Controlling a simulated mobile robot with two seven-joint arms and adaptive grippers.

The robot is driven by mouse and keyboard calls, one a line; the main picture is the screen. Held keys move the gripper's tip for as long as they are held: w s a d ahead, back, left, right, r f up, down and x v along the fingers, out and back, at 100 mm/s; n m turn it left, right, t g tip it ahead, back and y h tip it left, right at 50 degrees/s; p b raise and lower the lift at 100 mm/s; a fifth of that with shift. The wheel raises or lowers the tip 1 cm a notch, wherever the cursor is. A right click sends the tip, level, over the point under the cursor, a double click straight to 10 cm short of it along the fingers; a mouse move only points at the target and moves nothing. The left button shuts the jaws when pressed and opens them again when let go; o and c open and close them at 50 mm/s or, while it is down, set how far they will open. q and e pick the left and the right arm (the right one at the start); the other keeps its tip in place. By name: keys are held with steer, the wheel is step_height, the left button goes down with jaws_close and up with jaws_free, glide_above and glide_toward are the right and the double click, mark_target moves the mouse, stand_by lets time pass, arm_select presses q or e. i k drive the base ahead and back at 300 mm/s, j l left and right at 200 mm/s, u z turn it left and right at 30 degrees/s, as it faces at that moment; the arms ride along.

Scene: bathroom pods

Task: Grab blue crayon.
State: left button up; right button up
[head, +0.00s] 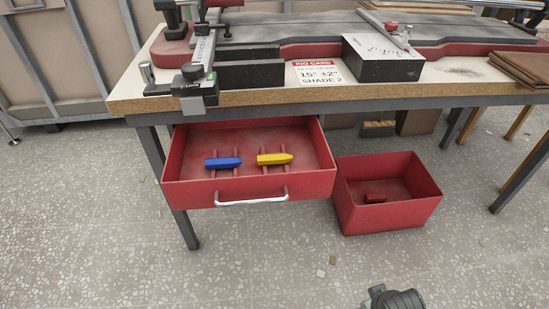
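The blue crayon (223,162) lies in the open red drawer (178,160) under the bench. It rests crosswise on a pair of red rails, with its pointed end to the right. A yellow crayon (274,159) lies to its right on another pair of rails, apart from it. Neither gripper shows in the head view. Only a dark rounded part, which looks like a piece of my arm, shows at the bottom edge right of centre, well away from the drawer.
The drawer has a silver handle (251,201) on its front. A red bin (390,216) with a small red block (375,198) inside stands on the floor to the right. The workbench top (262,94) overhangs the drawer's back. The floor in front is mostly clear.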

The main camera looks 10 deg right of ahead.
mark_target(228, 162)
steer(key=i+l, duration=0.1)
steer(key=l, duration=0.45)
steer(key=i+l+u, duration=0.1)
steer(key=l, duration=1)
steer(key=k+l+u, duration=0.3)
steer(key=i+j+z, duration=0.25)
steer(key=i, duration=0.15)
steer(key=l, duration=0.1)
